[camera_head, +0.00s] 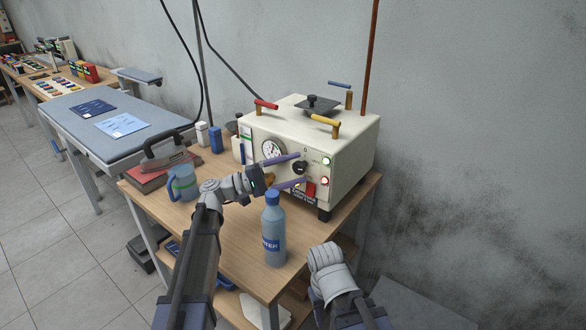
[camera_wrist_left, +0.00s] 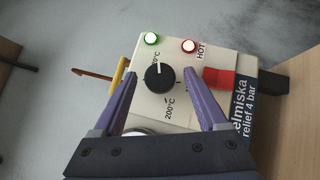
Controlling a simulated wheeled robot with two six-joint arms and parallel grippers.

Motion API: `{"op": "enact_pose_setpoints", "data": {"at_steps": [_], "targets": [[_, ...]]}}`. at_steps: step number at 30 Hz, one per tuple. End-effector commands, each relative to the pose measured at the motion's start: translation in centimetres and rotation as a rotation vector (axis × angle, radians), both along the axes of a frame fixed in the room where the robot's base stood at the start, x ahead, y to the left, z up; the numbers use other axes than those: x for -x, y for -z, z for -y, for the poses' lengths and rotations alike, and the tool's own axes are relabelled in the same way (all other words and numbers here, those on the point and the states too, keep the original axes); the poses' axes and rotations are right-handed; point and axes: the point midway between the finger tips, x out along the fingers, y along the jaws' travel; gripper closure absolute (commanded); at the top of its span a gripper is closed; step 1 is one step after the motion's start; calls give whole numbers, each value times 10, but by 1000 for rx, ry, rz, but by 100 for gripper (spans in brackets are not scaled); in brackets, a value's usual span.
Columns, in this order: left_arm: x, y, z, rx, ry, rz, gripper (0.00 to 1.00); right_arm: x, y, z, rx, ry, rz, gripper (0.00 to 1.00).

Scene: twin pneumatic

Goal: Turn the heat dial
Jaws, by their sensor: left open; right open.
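The heat dial is a round black knob (camera_wrist_left: 159,77) with a white mark, on the front panel of a cream machine (camera_head: 345,165). Temperature markings, one reading 200°C, surround it in the left wrist view. In the head view the dial (camera_head: 300,168) shows between the purple fingers of my left gripper (camera_head: 301,170). My left gripper (camera_wrist_left: 160,92) is open, its fingers on either side of the dial and apart from it in the wrist view. My right gripper is out of sight; only my right forearm shows at the bottom of the head view.
A water bottle (camera_head: 273,230) stands on the wooden table (camera_head: 222,232) close to my left arm. A blue jug (camera_head: 183,184) and an iron (camera_head: 166,156) are to the left. A red switch (camera_wrist_left: 219,78) and lit lamps (camera_wrist_left: 189,46) sit beside the dial.

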Motion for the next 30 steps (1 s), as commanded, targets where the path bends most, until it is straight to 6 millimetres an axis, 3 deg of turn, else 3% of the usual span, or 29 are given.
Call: {"op": "enact_pose_setpoints", "data": {"at_steps": [7, 27, 30], "targets": [[0, 0, 0, 0, 0, 0, 26, 0, 0, 0, 0, 0, 0, 50], [0, 0, 0, -1, 0, 0, 100, 0, 0, 0, 0, 0, 0, 50], [0, 0, 0, -1, 0, 0, 100, 0, 0, 0, 0, 0, 0, 50]]}}
